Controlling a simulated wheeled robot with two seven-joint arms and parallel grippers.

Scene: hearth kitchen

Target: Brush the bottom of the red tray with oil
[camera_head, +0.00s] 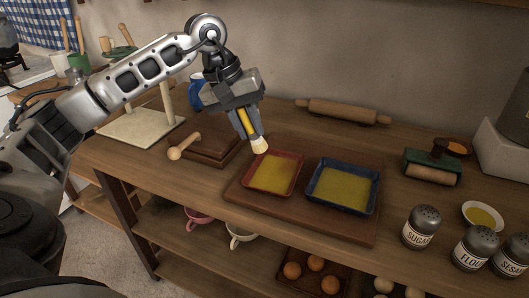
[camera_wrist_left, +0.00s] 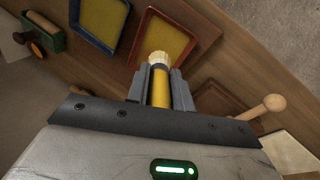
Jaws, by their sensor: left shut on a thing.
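The red tray (camera_head: 273,187) lies on a brown wooden board, left of the blue tray (camera_head: 317,199). Its bottom looks yellow, as does that of the blue tray. My left gripper (camera_head: 247,132) is shut on the yellow handle of a brush (camera_head: 259,146), bristles pointing down. The bristles are at the upper left corner of the red tray; I cannot tell whether they touch it. In the left wrist view the brush (camera_wrist_left: 159,58) stands between the fingers (camera_wrist_left: 160,90), with the red tray (camera_wrist_left: 143,45) just beyond. A small bowl of yellow oil (camera_head: 482,216) is at the right. My right gripper is not in view.
A wooden mallet (camera_head: 184,147) and dark boards (camera_head: 212,150) lie left of the red tray. A rolling pin (camera_head: 342,111) lies behind. Labelled shakers (camera_head: 421,228) stand at the right front. A green tool with a roller (camera_head: 432,166) is right of the blue tray.

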